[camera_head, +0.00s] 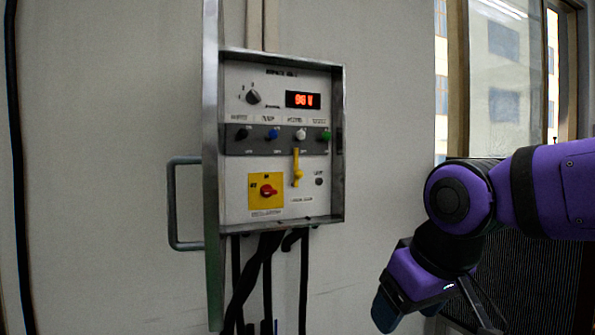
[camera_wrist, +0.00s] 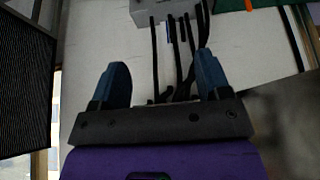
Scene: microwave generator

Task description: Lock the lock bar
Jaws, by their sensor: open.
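The lock bar (camera_head: 297,168) is a small yellow bar on the front panel of the grey control box (camera_head: 339,190). It stands upright under the white switch (camera_head: 300,135), at the lower edge of the dark switch strip. My gripper (camera_head: 408,310) is low and to the right of the box, clear of it. In the wrist view my gripper (camera_wrist: 162,80) has its two blue fingers wide apart with nothing between them. The lock bar is out of sight in the wrist view, where only the box's underside (camera_wrist: 160,8) shows at the top.
The box's door (camera_head: 211,120) stands open at the left, with a handle (camera_head: 172,205) sticking out. A red knob on a yellow plate (camera_head: 266,191) sits left of the bar. Black cables (camera_head: 268,270) hang below. A window (camera_head: 505,80) is at right.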

